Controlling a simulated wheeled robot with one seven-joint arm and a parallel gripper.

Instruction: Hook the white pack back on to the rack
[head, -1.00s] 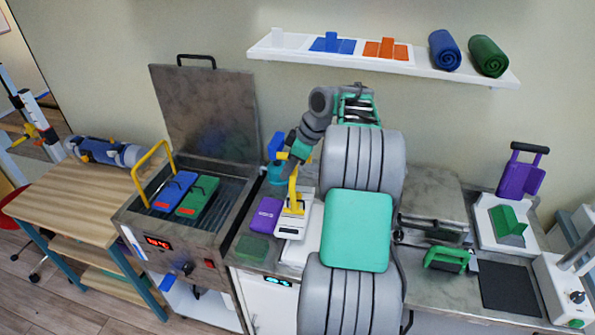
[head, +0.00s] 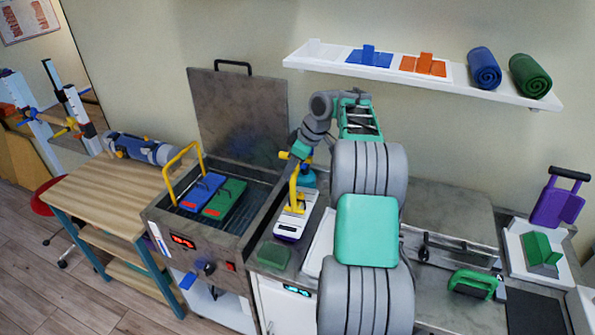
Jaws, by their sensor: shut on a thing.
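The white pack (head: 290,222) hangs at my gripper (head: 295,196), whose yellow fingers are shut on its top side. It is above the counter just right of the heating tank. A purple edge (head: 287,238) shows under it, and most of that purple pack is hidden. The rack with its yellow bar (head: 183,156) stands in the open tank on the left. A blue pack (head: 203,190) and a green pack (head: 224,200) sit there side by side. My gripper is right of these packs. The fingertips are too small to see clearly.
The tank (head: 190,231) has its grey lid (head: 240,115) raised behind it. A teal bottle (head: 309,178) stands behind my gripper. A clear green block (head: 273,255) lies at the counter's front edge. A wooden table (head: 115,193) is left of the tank.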

